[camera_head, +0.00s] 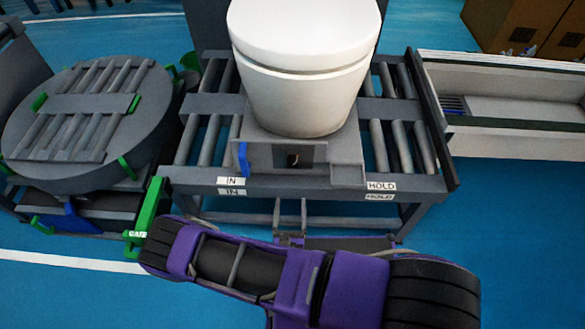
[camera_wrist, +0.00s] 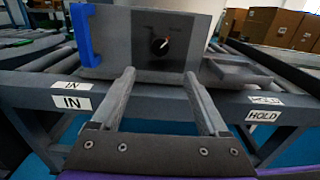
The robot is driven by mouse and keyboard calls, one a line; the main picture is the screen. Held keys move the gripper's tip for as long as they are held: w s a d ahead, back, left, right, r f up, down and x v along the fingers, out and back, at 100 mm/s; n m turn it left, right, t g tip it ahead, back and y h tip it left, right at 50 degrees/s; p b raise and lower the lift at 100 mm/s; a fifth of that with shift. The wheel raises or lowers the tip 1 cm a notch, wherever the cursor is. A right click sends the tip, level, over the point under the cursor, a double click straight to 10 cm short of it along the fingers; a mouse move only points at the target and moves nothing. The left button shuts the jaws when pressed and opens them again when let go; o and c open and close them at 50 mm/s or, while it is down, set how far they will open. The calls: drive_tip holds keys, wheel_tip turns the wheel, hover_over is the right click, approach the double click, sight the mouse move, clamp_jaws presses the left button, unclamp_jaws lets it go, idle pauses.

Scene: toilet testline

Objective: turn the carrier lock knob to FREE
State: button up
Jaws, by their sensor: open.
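The carrier lock knob (camera_wrist: 160,45) is a small round black knob with a light and orange pointer mark, on the dark front panel (camera_wrist: 143,62) of the carrier. In the wrist view its pointer leans up and to the right; the small print around it is too small to read. In the head view the knob (camera_head: 293,160) is a dark spot below the white toilet (camera_head: 302,90). My gripper (camera_wrist: 160,74) is open and empty, its two fingers spread in front of and below the knob in the wrist view, apart from it. The fingers also show in the head view (camera_head: 290,204).
A blue handle (camera_wrist: 83,35) stands at the panel's left, and a grey ledge (camera_wrist: 240,68) juts out at its right. The roller table's front rail (camera_head: 300,187) bears IN and HOLD labels. A green GATE bar (camera_head: 146,215) and a round roller turntable (camera_head: 60,150) are left.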

sight(293, 165)
drive_tip(key=w, duration=1.3)
drive_tip(key=shift+w+d, duration=0.15)
drive_tip(key=shift+d, duration=0.1)
clamp_jaws()
